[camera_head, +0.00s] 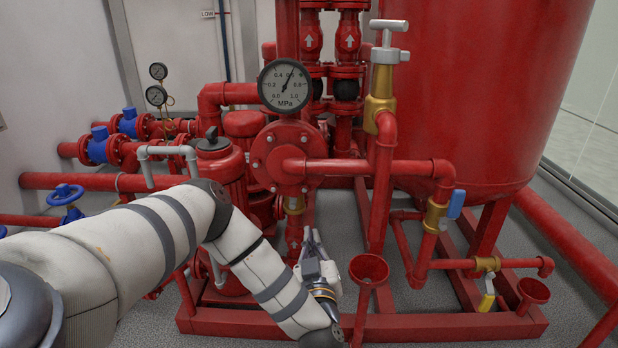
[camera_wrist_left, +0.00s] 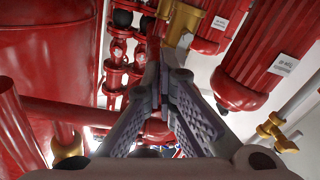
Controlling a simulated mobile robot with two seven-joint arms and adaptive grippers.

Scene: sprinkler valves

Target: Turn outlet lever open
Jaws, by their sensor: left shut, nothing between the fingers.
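My left gripper (camera_head: 312,238) is low in front of the red pipework, its fingers pointing up and away from the head camera. In the left wrist view its fingers (camera_wrist_left: 165,62) are together with nothing between them. A brass fitting (camera_wrist_left: 184,20) shows just beyond the tips; I cannot tell whether they touch. A blue lever (camera_head: 456,204) stands upright on a brass valve (camera_head: 435,216) to the right, apart from the gripper. I cannot tell which lever is the outlet lever. My right gripper is not in view.
Two red funnels (camera_head: 368,268) (camera_head: 533,292) stand near the red base frame (camera_head: 430,326). A vertical red pipe (camera_head: 380,195) rises right of the gripper. A large red tank (camera_head: 470,90) fills the right back. A pressure gauge (camera_head: 285,86) is above.

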